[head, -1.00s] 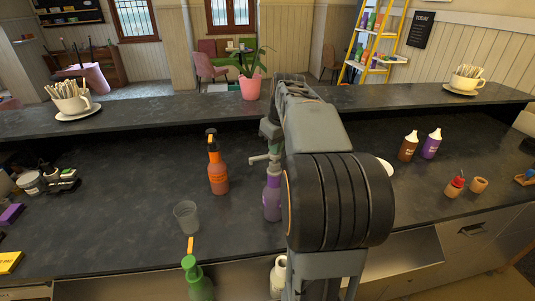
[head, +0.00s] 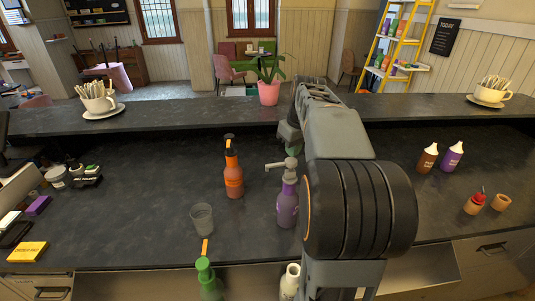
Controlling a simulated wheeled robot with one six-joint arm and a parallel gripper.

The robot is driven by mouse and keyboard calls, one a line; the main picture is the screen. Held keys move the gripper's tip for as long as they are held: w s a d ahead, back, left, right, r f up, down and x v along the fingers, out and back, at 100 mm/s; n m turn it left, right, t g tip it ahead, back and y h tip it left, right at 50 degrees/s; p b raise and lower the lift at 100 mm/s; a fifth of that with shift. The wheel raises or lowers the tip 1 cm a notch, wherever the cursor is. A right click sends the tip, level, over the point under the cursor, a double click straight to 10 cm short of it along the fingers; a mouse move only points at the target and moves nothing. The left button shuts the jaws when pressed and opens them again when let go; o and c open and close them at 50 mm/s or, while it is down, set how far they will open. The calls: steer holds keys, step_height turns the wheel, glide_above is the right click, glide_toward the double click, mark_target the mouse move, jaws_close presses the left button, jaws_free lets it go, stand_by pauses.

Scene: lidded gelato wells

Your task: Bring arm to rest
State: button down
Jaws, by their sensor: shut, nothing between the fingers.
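My arm, grey with a ribbed black joint, reaches from the lower right middle over the counter (head: 130,210) in the head view. Its far end bends down behind and left of the forearm, near the purple pump bottle. My gripper's fingers cannot be made out there; the arm hides them. The purple pump bottle (head: 288,205) stands upright on the counter with its grey pump head showing. I see nothing carried by the arm.
An orange bottle (head: 233,178) and a clear cup (head: 202,220) stand left of the arm. A green bottle (head: 208,283) is at the front. Brown (head: 427,158) and purple (head: 452,156) bottles stand right. A potted plant (head: 268,92) sits on the raised ledge (head: 190,112).

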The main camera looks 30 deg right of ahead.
steer(key=shift+a, duration=0.1)
steer(key=s+a+f+t, duration=0.1)
steer(key=s+a+f, duration=0.2)
steer(key=a, duration=0.3)
steer(key=s+a+f+b, duration=0.1)
steer(key=s+a+f, duration=0.2)
steer(key=s+a, duration=0.2)
steer(key=s+a+f+m+t, duration=0.1)
steer(key=s+a+f, duration=0.2)
steer(key=a, duration=0.6)
steer(key=shift+s+a+f+t+b, duration=0.2)
steer(key=shift+s+f+t+b, duration=0.15)
steer(key=shift+s, duration=0.3)
steer(key=shift+d, duration=0.15)
